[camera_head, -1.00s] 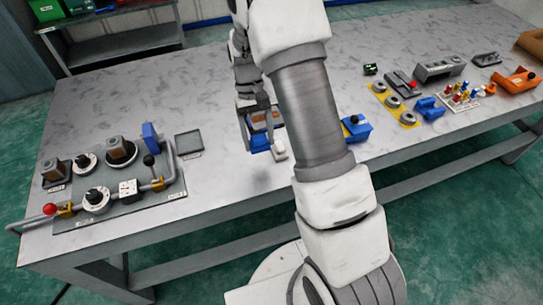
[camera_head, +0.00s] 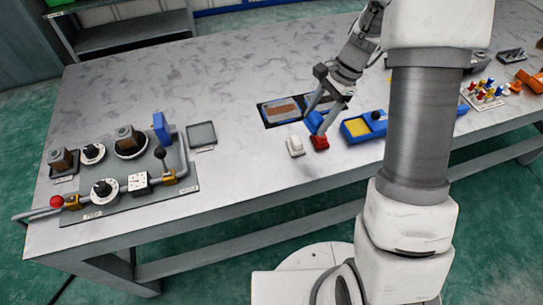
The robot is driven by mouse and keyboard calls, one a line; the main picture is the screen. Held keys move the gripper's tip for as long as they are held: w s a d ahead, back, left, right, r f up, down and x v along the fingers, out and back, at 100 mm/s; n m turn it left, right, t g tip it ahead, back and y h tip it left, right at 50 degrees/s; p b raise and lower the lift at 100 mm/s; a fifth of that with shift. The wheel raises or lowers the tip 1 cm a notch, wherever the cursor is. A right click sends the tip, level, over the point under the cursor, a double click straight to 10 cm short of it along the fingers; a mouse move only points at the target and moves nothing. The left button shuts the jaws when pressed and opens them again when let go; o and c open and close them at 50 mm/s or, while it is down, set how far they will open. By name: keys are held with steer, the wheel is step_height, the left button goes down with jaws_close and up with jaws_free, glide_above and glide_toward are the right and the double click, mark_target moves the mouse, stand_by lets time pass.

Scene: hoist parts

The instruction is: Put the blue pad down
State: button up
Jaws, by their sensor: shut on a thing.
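The blue pad (camera_head: 315,123) is between the fingers of my gripper (camera_head: 322,112), which is shut on it. It is at the near right of the dark blue-edged tray (camera_head: 266,116). A red block (camera_head: 320,143) shows just below the pad; whether they touch, I cannot tell. The fingers partly hide the pad and the tray's right side.
A white block (camera_head: 295,146) stands left of the red one. A blue box with a yellow inside (camera_head: 357,127) is close on the right. A grey square tray (camera_head: 201,135) and a pipe panel (camera_head: 140,192) lie left. The back left of the table is clear.

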steer(key=shift+w+r+m, duration=0.1)
steer(key=shift+m, duration=0.4)
steer(key=shift+a+t, duration=0.3)
steer(key=shift+a, duration=0.05)
steer(key=b, duration=0.1)
glide_above(267, 157)
steer(key=d, duration=0.1)
steer(key=f, duration=0.7)
steer(key=shift+w+d, duration=0.15)
steer(key=shift+w, duration=0.1)
steer(key=shift+f+b, duration=0.4)
steer(key=shift+f, duration=1.55)
steer(key=shift+f, duration=0.15)
steer(key=o, duration=1.2)
